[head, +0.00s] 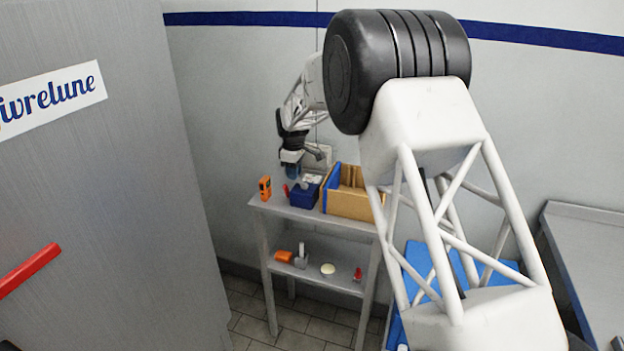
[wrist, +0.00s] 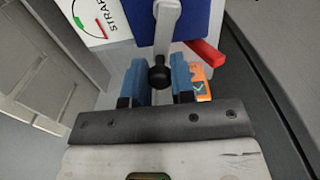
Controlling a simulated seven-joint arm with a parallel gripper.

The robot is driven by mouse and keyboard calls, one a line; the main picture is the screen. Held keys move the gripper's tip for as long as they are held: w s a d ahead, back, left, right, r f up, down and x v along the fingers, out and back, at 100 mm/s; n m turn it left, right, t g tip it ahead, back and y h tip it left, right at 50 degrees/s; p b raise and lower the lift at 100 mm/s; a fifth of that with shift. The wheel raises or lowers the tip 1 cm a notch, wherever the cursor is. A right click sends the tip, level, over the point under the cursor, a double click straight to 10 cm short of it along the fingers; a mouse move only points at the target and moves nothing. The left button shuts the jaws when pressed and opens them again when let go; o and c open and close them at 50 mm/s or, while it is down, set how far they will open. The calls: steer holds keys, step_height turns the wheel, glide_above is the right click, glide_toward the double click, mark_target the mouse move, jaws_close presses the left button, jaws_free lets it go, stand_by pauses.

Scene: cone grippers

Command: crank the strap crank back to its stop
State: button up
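The strap crank shows in the wrist view as a pale grey crank arm (wrist: 167,22) on a blue housing (wrist: 203,22). A round black knob (wrist: 160,76) is at the arm's near end. My gripper (wrist: 159,72) has its two blue fingers on either side of the knob, which fills the gap between them; it looks shut on the knob. In the head view the blue housing (head: 304,197) stands on the shelf top, with my gripper (head: 292,171) over it. The crank is too small there to make out.
A white card (wrist: 100,18) reading "STRAP" with a red and green arc lies beside the housing. A red piece (wrist: 206,54) and an orange device (wrist: 203,80) are close to the right finger. A cardboard-coloured bin (head: 348,202) stands right of the housing on the grey shelf (head: 345,225).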

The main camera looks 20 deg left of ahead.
steer(key=shift+s+a, duration=0.1)
steer(key=shift+s, duration=0.15)
steer(key=shift+s+f, duration=0.15)
steer(key=shift+s, duration=0.2)
stand_by(0.4)
steer(key=o, duration=0.8)
steer(key=shift+o, duration=0.2)
steer(key=shift+r, duration=0.2)
step_height(320, 180, up, 8)
stand_by(0.7)
steer(key=shift+f, duration=0.1)
